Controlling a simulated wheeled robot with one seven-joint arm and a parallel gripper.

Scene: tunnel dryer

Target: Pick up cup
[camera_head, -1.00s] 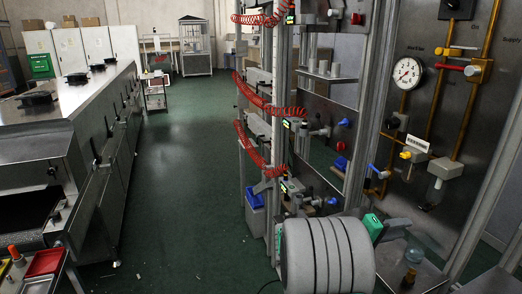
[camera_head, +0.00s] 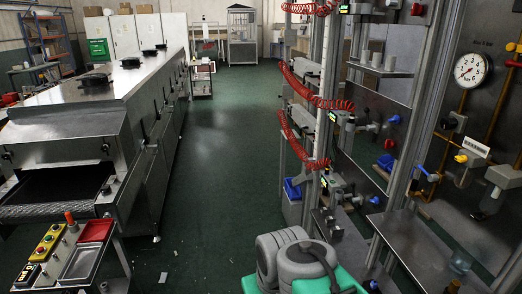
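A small clear, bluish cup (camera_head: 461,262) stands on a steel shelf (camera_head: 425,250) at the lower right. It looks upright, though it is small and dim. Several pale cylindrical vessels stand on a higher shelf (camera_head: 385,72) of the rack; I cannot tell whether they are cups. A rounded grey and green body at the bottom centre looks like part of my own arm. It is left of the clear cup and apart from it in the picture. My gripper's fingers are not visible, and nothing is seen held.
A long steel tunnel dryer (camera_head: 65,133) runs along the left, with a red tray (camera_head: 97,230) and a button panel (camera_head: 43,252) in front. The metal rack with red coiled hoses (camera_head: 318,163) stands right. Green floor (camera_head: 225,150) between them is clear except for small scraps.

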